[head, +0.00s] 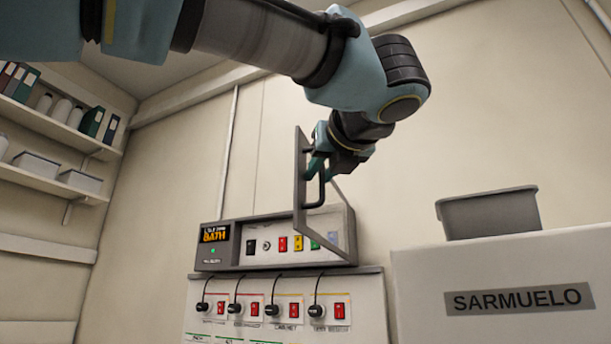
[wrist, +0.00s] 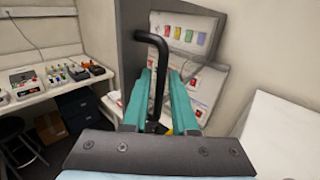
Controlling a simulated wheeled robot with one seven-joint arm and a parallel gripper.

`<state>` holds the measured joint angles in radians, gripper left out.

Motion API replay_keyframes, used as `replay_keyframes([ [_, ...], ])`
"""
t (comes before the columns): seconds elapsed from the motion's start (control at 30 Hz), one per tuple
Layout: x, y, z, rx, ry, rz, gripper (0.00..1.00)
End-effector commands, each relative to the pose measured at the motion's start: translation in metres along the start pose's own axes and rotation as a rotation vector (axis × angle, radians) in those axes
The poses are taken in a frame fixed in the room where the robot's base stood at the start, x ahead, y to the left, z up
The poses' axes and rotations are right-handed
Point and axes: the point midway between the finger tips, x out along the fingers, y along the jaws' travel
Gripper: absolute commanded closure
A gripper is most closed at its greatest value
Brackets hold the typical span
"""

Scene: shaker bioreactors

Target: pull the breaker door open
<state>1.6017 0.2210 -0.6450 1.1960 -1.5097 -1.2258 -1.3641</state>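The breaker door (head: 300,190) is a grey panel seen nearly edge-on in the head view, standing out from the front of the breaker box (head: 222,262). In the wrist view the door (wrist: 130,60) is at the left of my fingers. Its black bar handle (head: 322,190) faces right in the head view, and it also shows in the wrist view (wrist: 157,85). My gripper (head: 318,166) has teal fingers on either side of the handle's bar, and they look shut on it. The exact contact is partly hidden. The door's hinge line is not clear.
Coloured switches (head: 283,243) show on the box. Below it, a white panel (head: 262,330) has several black knobs and red switches. A white cabinet marked SARMUELO (head: 430,275) with a grey bin (head: 490,214) stands at the right. Shelves (head: 60,185) are at the left.

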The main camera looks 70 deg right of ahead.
Motion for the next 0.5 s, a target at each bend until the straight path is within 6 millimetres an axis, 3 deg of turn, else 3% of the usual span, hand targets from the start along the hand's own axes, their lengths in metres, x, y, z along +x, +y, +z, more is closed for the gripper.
replay_keyframes([
  [0.17, -0.008, 0.0, 0.0, -0.001, -0.002, -0.001, 0.74],
  [0.5, -0.07, 0.0, -0.001, 0.0, -0.002, -0.003, 0.74],
])
